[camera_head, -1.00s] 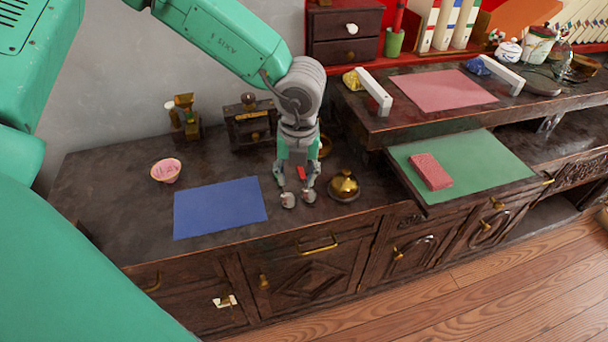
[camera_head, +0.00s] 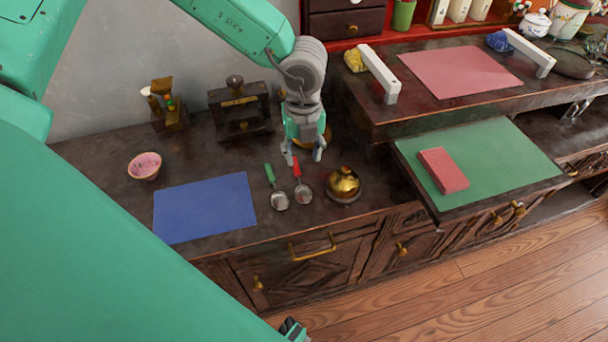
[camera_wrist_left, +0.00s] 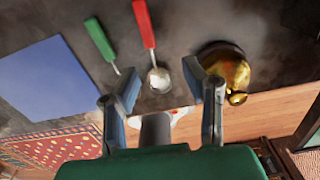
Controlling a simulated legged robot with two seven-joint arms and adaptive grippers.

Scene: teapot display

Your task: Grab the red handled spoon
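The red handled spoon (camera_head: 297,170) lies on the dark counter, its metal bowl toward the front edge. A green handled spoon (camera_head: 270,176) lies just left of it. My left gripper (camera_head: 304,156) is open and empty, with its fingers apart around the far end of the red handle as seen in the head view; its height above the counter is hard to tell. In the left wrist view the red handled spoon (camera_wrist_left: 145,24) shows whole, its bowl between the open fingertips of my left gripper (camera_wrist_left: 160,78). A small dark part at the head view's bottom edge may be my right gripper (camera_head: 293,329).
A round golden pot (camera_head: 343,184) stands close right of the spoons. A blue mat (camera_head: 205,208) lies left, with a pink bowl (camera_head: 145,166) behind it. A dark grinder-like box (camera_head: 241,112) stands behind. A raised green board (camera_head: 480,158) with a red block (camera_head: 443,170) is at right.

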